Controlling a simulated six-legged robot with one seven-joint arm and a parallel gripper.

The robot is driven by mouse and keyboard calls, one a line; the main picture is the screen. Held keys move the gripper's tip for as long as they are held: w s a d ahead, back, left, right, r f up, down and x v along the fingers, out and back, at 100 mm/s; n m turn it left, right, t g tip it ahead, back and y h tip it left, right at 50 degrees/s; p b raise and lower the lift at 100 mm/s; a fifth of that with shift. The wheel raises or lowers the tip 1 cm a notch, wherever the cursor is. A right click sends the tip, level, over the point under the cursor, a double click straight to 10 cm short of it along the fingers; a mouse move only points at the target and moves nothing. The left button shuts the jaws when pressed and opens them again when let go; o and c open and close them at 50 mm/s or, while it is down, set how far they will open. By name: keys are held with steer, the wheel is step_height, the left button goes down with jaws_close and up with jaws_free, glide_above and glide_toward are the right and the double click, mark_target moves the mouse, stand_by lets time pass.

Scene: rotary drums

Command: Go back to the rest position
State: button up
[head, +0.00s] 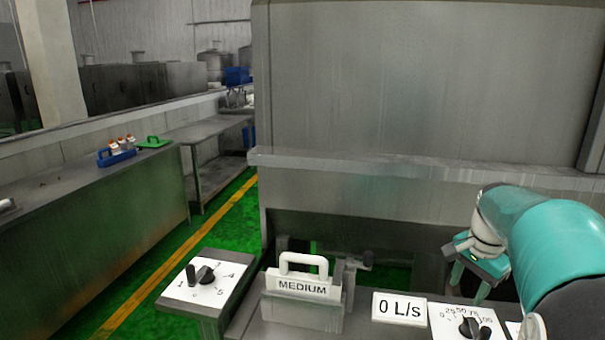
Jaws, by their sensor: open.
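My arm reaches in from the right edge of the head view, teal and white. My gripper (463,274) is at its end, teal with dark parts, to the right of the middle and in front of the large grey machine. It is open, and I see nothing between its fingers. It appears above the right part of the control panel, apart from the knobs. My forearm covers the panel's far right end.
A dial numbered to 5 (202,275), a white MEDIUM sign with a handle (303,285), a 0 L/s display (399,307) and a flow dial (469,325) line the front. The large grey machine (400,90) stands behind. Steel tables (90,235) stand left beyond a green floor.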

steer(key=s+a+r+n+t, duration=0.1)
steer(key=s+a+r+n, duration=0.2)
steer(key=a, duration=0.5)
steer(key=s+a+n+t, duration=0.1)
steer(key=s+a+n, duration=0.35)
steer(key=a, duration=0.25)
steer(key=s+a+f+n+t, duration=0.2)
steer(key=s+a+n, duration=0.4)
steer(key=s+a, duration=0.3)
steer(key=shift+s+f, duration=0.5)
steer(key=shift+s, duration=0.55)
steer(key=shift+c, duration=1.1)
steer(key=shift+d, duration=0.15)
